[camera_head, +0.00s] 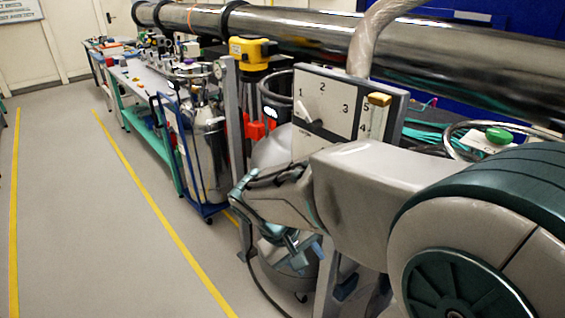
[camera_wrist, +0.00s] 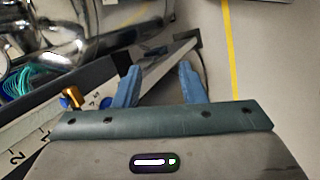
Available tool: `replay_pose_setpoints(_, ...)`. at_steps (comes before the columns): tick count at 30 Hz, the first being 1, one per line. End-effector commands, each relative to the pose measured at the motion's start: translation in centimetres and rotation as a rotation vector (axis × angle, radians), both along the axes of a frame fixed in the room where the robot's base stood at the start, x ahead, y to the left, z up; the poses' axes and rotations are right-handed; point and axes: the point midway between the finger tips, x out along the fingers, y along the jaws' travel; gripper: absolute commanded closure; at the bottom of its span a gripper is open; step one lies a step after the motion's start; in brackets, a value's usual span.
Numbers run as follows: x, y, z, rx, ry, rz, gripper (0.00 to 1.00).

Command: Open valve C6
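A pale panel (camera_head: 330,100) carries the numbers 1 to 5 and a pointer handle near 1 in the head view. A brass-coloured knob (camera_head: 378,99) sits at its upper right; a similar knob (camera_wrist: 72,97) shows at the left of the wrist view. A green round knob (camera_head: 499,136) stands on a pale block at the right, its lettering too small to read. I cannot tell which part is C6. My gripper (camera_wrist: 160,84) has its blue fingers apart with nothing held. In the head view it is low, below and in front of the panel.
A long metal pipe (camera_head: 330,38) runs above the benches. A gas cylinder (camera_head: 208,150) on a blue cart and a yellow device (camera_head: 250,52) stand left of the panel. The grey floor (camera_head: 80,220) with yellow lines is clear on the left.

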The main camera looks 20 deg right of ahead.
Motion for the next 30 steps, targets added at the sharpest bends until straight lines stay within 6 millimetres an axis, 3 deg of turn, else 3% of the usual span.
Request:
replay_pose_setpoints(3, 2.9, -1.7, -0.3, -0.246, 0.059, 0.045, 0.63)
replay_pose_setpoints(7, 7.2, -2.4, 0.4, -0.531, 0.044, 0.115, 0.63)
replay_pose_setpoints(15, 15.3, 0.6, 2.5, -0.975, -0.132, 0.286, 0.63)
replay_pose_setpoints(22, 17.7, 2.2, 3.2, -1.092, -0.220, 0.347, 0.63)
replay_pose_setpoints(26, 18.2, 1.0, 3.3, -1.095, -0.223, 0.348, 0.63)
replay_pose_setpoints(30, 19.1, -1.6, 3.4, -1.095, -0.218, 0.345, 0.63)
